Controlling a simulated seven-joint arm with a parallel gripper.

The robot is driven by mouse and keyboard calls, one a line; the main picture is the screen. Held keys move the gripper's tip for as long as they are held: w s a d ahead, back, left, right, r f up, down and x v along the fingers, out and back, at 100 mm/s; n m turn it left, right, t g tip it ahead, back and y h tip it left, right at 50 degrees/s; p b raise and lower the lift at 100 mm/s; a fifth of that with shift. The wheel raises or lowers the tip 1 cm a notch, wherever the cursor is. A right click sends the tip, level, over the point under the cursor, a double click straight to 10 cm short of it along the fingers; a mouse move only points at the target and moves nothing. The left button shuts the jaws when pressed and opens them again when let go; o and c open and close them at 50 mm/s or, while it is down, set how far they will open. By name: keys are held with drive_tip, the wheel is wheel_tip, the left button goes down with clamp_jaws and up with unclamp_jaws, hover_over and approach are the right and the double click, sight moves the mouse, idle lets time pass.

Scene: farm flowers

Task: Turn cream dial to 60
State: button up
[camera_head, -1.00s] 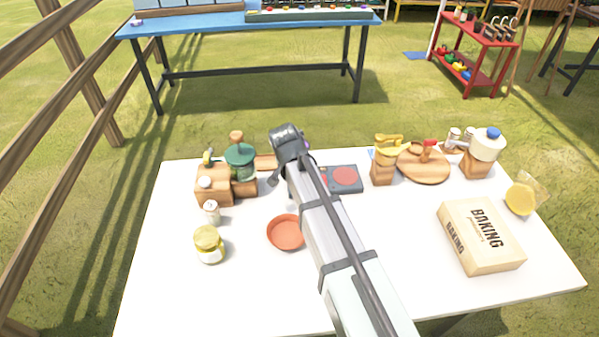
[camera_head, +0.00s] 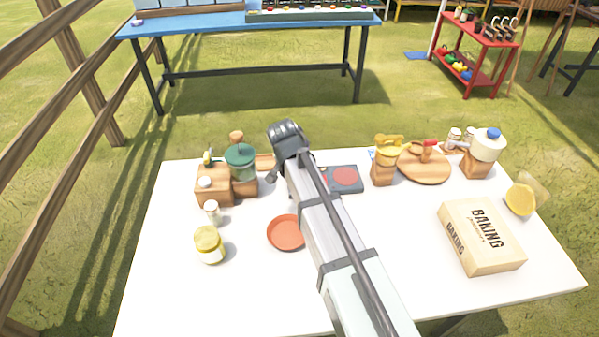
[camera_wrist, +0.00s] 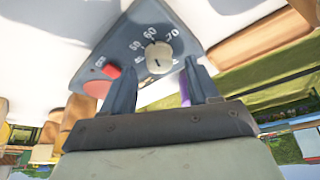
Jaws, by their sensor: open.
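The cream dial (camera_wrist: 158,58) shows in the wrist view on the sloped front of a blue-grey device (camera_wrist: 135,38). The numbers 50, 60 and 70 stand around it, and a short dark mark is on its face. Which number it marks I cannot tell. My gripper (camera_wrist: 153,66) is open, with one finger on either side of the dial in the picture; contact is not clear. The head view shows a grey device with a red round plate (camera_head: 345,177), partly behind my arm. My fingers and the dial are hidden there.
A red button (camera_wrist: 98,86) sits beside the dial. A red dish (camera_head: 286,232) lies left of my arm. The baking box (camera_head: 480,235) is at front right. The front tabletop is clear.

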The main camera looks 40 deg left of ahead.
drive_tip(key=v, duration=1.1)
drive_tip(key=shift+s+r, duration=0.25)
drive_tip(key=shift+r, duration=0.1)
